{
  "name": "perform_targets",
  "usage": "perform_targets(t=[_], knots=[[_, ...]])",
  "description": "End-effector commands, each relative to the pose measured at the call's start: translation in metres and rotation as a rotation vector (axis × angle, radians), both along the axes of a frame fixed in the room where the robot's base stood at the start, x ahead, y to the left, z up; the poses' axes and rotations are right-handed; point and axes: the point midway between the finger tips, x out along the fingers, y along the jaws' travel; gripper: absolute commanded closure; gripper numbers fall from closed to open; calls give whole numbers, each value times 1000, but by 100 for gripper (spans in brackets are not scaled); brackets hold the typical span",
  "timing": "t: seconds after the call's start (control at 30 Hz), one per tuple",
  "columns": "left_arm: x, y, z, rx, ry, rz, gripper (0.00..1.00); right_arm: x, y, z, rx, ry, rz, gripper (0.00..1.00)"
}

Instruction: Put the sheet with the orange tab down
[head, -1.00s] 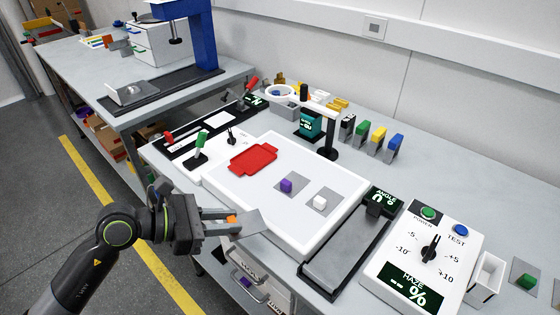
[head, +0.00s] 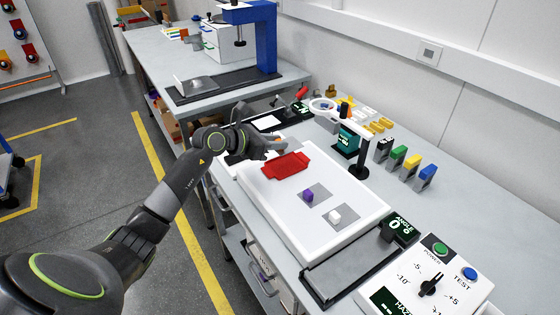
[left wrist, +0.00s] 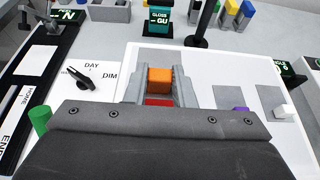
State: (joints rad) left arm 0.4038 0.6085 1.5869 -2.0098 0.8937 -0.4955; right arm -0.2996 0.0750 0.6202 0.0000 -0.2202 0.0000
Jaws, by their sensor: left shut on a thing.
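My left gripper (head: 272,145) is shut on the orange tab (left wrist: 159,80), which stands between its fingers in the left wrist view. A grey sheet (left wrist: 155,56) shows just beyond the tab; in the head view I cannot make the sheet out clearly. The gripper is at the far left part of the white light panel (head: 345,238), beside the red tray (head: 287,166). I cannot tell whether the sheet touches the panel. My right gripper is not in view.
Sheets with a purple tab (head: 308,196) and a white tab (head: 335,215) lie on the panel right of the red tray. A lamp post (head: 360,158) stands behind the panel. A DAY/DIM dial (left wrist: 82,80) is left of the gripper. The panel's front right is bare.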

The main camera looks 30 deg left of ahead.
Motion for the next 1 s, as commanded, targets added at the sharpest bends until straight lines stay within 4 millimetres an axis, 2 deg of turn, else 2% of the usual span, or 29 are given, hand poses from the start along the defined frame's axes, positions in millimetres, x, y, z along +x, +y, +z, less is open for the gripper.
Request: perform_targets(t=[0.1,0.27,0.5,0.9,0.93,1.0], knots=[[-1,0,-21,-4,4,0,99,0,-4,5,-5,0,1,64],[0,0,-36,-1,2,0,99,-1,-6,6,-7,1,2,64],[-1,0,-68,-1,2,0,99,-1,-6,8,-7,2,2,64],[-1,0,-75,0,-1,-1,99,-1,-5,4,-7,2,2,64],[-1,0,-75,0,-1,-1,76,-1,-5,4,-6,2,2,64],[-1,0,-73,0,-1,-1,67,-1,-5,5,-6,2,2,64]])
